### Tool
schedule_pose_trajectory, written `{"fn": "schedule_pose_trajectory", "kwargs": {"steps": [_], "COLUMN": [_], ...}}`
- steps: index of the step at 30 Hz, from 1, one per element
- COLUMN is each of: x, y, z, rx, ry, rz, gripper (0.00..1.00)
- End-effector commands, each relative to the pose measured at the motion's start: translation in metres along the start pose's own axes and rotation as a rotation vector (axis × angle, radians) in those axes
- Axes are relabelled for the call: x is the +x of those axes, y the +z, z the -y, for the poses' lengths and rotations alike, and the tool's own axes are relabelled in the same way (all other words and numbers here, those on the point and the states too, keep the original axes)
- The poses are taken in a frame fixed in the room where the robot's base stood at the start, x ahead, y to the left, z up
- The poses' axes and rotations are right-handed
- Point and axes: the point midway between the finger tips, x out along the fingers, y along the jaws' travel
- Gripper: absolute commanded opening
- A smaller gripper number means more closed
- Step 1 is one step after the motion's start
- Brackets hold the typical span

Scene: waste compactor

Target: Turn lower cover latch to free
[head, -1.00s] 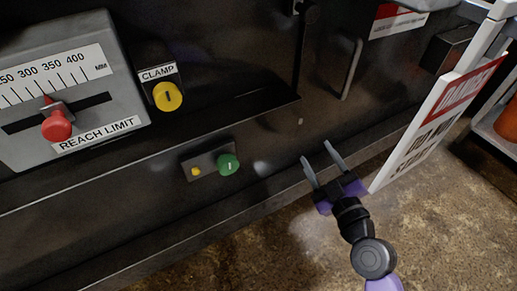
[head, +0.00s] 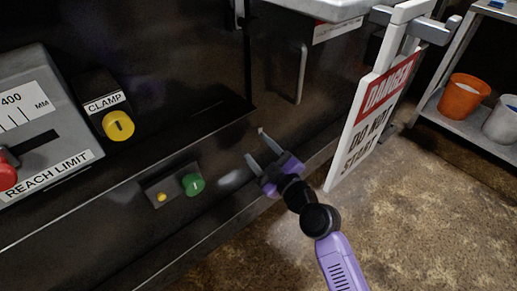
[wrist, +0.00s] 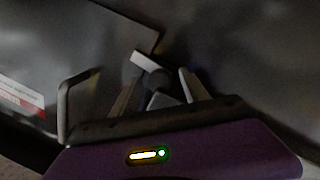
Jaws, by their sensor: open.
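The lower cover latch, a small piece with a pale bar (wrist: 147,62) and a dark round hub, shows blurred in the wrist view just below the cover's corner. It lies between my two fingers in that picture. In the head view it is only a small pale speck (head: 261,131) by the fingertips, so its exact angle is unclear. My gripper (head: 256,146) is open, with its fingers pointing at the dark machine front. I cannot tell whether either finger touches the latch.
A bar handle (head: 301,72) stands out from the cover, right of the latch. A DANGER sign (head: 378,115) stands close right of my gripper. A shelf with an orange bucket (head: 464,97) is far right.

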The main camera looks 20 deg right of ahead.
Motion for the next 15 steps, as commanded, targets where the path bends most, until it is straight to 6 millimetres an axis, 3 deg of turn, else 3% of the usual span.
{"fn": "schedule_pose_trajectory", "kwargs": {"steps": [6,14,15], "x": [0.0001,0.0000,0.0000], "y": [0.0000,0.0000,0.0000], "z": [0.0000,0.0000,0.0000], "rx": [0.000,0.000,0.000], "ry": [0.000,0.000,0.000], "rz": [0.000,0.000,0.000], "gripper": [0.52,0.01,0.00]}}
